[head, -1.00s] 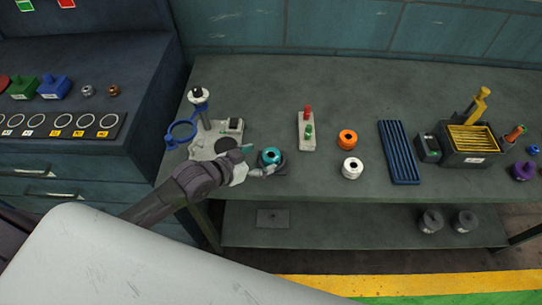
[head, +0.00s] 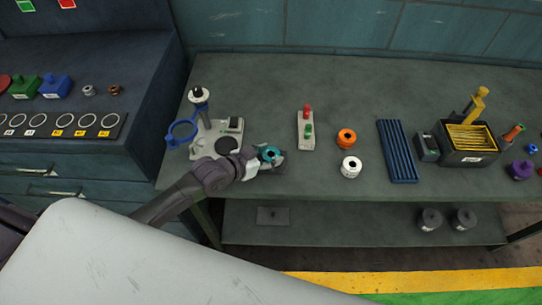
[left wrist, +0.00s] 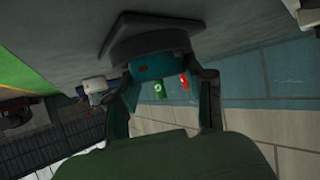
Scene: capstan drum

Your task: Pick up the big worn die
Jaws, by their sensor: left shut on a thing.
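A teal ring-shaped die (head: 270,154) sits at the front left of the bench, on a dark base or holder (head: 277,165). My left gripper (head: 266,160) is shut on this teal die. In the left wrist view the die (left wrist: 157,66) lies between the two fingers, against the dark grey holder (left wrist: 150,42). I cannot make out wear on it, nor whether it is clear of the holder. The fingers hide part of its sides. My right gripper is not in view.
A pale fixture plate (head: 208,140) with a post and a blue ring (head: 181,133) stands left of the gripper. A red-and-green button box (head: 306,130), orange die (head: 346,138), white die (head: 350,167) and blue ribbed tray (head: 398,150) lie to the right. Bench (head: 320,185) is clear between.

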